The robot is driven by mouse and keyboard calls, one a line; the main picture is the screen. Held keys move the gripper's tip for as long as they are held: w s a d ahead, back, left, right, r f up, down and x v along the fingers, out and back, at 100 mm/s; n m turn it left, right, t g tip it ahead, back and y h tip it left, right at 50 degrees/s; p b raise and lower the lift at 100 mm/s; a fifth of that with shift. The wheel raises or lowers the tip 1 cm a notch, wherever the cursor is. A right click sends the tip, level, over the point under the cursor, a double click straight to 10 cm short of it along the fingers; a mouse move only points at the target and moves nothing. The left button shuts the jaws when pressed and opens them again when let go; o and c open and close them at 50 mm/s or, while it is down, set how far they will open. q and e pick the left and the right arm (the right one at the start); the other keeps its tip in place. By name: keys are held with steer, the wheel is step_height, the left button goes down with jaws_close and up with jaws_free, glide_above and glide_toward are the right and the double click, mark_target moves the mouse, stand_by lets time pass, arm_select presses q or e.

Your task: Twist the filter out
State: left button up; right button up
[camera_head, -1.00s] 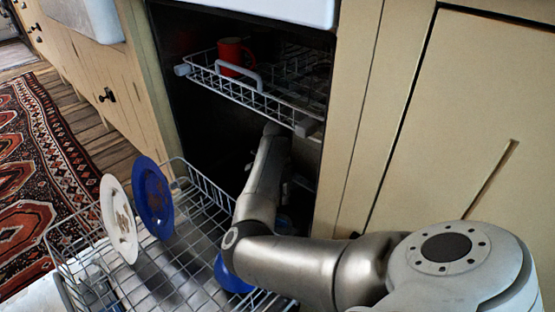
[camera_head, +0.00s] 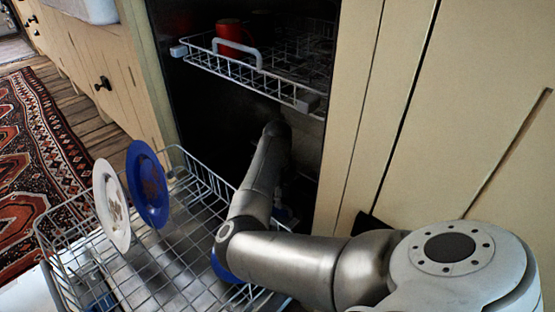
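The filter is not visible; the inside floor of the dishwasher is dark and covered by my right arm and the lower rack. My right arm comes in from the lower right, bends over the lower rack and reaches into the dishwasher opening. My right gripper (camera_head: 285,210) is a small, dark shape behind the forearm, low in the opening. Its fingers are too dark and covered to show whether they are open or shut. My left gripper is not in view.
The pulled-out lower rack (camera_head: 62,262) holds a white plate (camera_head: 112,205) and a blue plate (camera_head: 148,185), both soiled and upright. Another blue item (camera_head: 222,268) is partly behind my arm. The upper rack (camera_head: 270,82) holds a red mug (camera_head: 230,36). Cabinet fronts (camera_head: 460,110) stand close on the right.

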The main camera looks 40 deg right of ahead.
mark_target(285, 215)
steer(key=shift+f+b, duration=1.6)
steer(key=shift+f, duration=1.1)
jaws_close()
